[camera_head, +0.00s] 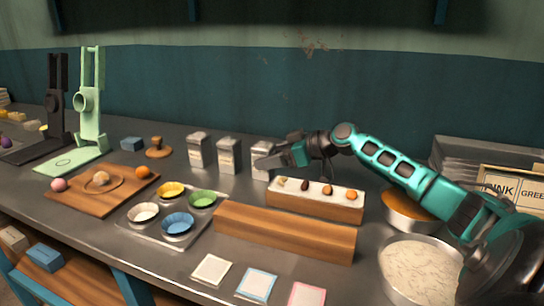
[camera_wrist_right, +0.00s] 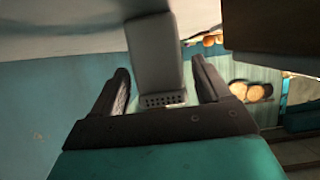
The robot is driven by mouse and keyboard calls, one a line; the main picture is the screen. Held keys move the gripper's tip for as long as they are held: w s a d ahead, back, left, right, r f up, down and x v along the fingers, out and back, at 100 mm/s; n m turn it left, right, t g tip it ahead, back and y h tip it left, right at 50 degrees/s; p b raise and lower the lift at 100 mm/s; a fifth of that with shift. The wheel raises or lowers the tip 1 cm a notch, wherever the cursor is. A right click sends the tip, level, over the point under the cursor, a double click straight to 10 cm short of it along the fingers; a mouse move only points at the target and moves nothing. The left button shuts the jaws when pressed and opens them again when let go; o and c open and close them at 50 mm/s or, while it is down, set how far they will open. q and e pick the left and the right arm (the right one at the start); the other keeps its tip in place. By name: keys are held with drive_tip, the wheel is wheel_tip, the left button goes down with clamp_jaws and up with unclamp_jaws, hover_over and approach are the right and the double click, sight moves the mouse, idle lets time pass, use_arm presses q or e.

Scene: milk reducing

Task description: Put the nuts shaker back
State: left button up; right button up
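Three grey-white shakers stand in a row at the back of the counter in the head view: a left one (camera_head: 198,151), a middle one (camera_head: 228,155) and a right one (camera_head: 262,149). Their labels are too small to read, so I cannot tell which holds nuts. My right gripper (camera_head: 264,163) reaches in from the right at the right shaker and hides part of it. In the right wrist view, a grey shaker (camera_wrist_right: 153,50) with a perforated end lies between the spread fingers of my right gripper (camera_wrist_right: 163,82), with gaps seeming to show beside it. My left gripper is not in view.
A wooden block with a white top (camera_head: 315,206) holds small toppings beside the right arm. A tray with several coloured cups (camera_head: 150,236) and a wooden board (camera_head: 75,205) lie left. Bowls (camera_head: 419,270) stand right. A green stand (camera_head: 90,105) rises at left.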

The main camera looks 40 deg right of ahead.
drive_tip(key=shift+o, duration=0.7)
drive_tip(key=shift+r, duration=0.1)
drive_tip(key=shift+r, duration=0.2)
drive_tip(key=shift+s+d+f, duration=0.1)
drive_tip(key=shift+s+d, duration=0.05)
drive_tip(key=shift+s, duration=0.15)
drive_tip(key=p+v, duration=0.1)
drive_tip(key=v, duration=1)
drive_tip(key=shift+r, duration=0.25)
drive_tip(key=shift+s+d, duration=0.1)
